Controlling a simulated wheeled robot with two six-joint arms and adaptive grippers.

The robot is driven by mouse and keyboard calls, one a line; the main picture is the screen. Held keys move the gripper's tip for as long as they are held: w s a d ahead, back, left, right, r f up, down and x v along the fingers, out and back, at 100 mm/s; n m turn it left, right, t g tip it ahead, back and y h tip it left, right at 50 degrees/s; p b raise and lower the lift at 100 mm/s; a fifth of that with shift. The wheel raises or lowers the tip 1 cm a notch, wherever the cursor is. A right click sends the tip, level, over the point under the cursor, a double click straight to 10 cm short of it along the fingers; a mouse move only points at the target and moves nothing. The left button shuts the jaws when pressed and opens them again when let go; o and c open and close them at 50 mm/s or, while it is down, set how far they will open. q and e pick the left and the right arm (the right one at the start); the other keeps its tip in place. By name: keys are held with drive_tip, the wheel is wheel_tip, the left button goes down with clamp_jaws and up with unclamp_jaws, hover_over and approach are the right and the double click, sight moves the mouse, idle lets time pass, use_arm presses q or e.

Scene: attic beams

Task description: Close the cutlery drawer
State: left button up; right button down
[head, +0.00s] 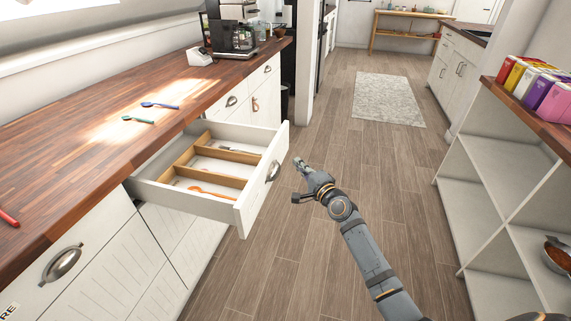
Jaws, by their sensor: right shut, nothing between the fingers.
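The white cutlery drawer (251,218) is pulled well out of the counter on the left. It has wooden dividers (214,174), and an orange spoon (212,192) and some other cutlery lie inside. A metal cup handle (273,171) is on its front panel. My right gripper (299,162) is shut and empty. In the picture it is just right of the drawer front, with a visible gap between them over the floor. My left gripper is not in view.
On the wooden counter (60,170) lie a blue spoon (160,105), a green spoon (138,119) and a red utensil (9,219). A coffee machine (233,35) stands at its far end. White shelves (490,185) stand on the right. The floor (330,130) between is clear.

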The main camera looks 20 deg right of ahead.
sight(280, 154)
drive_tip(key=w+a, duration=0.2)
drive_tip(key=w, duration=0.1)
drive_tip(key=shift+a, duration=0.4)
drive_tip(key=shift+w+a, duration=0.2)
drive_tip(key=shift+a, duration=0.15)
